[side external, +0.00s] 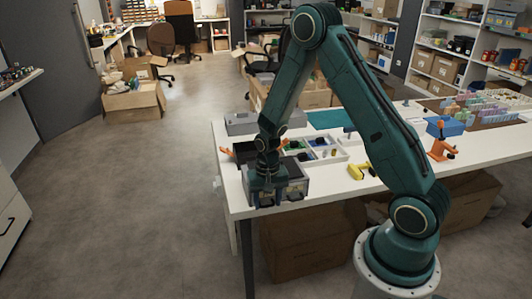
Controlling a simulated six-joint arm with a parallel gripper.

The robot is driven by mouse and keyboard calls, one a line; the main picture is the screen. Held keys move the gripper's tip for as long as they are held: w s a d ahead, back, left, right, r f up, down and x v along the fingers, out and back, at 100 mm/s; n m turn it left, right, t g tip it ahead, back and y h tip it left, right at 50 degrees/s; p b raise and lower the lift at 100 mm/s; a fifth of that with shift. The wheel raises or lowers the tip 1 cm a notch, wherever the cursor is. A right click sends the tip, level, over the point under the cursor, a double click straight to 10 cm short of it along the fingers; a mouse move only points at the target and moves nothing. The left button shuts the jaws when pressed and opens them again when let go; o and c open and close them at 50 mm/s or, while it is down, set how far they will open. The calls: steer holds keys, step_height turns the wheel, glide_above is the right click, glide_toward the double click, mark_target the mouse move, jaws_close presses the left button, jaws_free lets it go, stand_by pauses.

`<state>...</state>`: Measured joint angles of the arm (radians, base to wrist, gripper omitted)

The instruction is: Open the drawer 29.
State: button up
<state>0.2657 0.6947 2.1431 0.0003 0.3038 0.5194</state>
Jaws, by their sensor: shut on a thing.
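A small dark grey drawer box (294,189) stands at the near left corner of the white table. It has light patches on its front and side, but no number can be read, so I cannot tell drawer 29 by its label. My teal gripper (264,186) points down at the left part of the box, at its front. It is shut on part of the drawer there. The fingertips and the exact grip are hidden or too small to see. How far any drawer stands out cannot be told.
Behind the box are an orange-handled tool (226,151), a white divided tray (322,153) with coloured parts and a grey case (240,124). A yellow tool (361,170) lies to the right. An orange stand (441,145) is further right. Floor left of the table is clear.

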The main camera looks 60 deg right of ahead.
steer(key=s+a, duration=0.5)
stand_by(0.3)
steer(key=o, duration=1.4)
steer(key=shift+c, duration=0.2)
steer(key=shift+r, duration=0.1)
step_height(320, 180, up, 14)
steer(key=shift+f, duration=0.2)
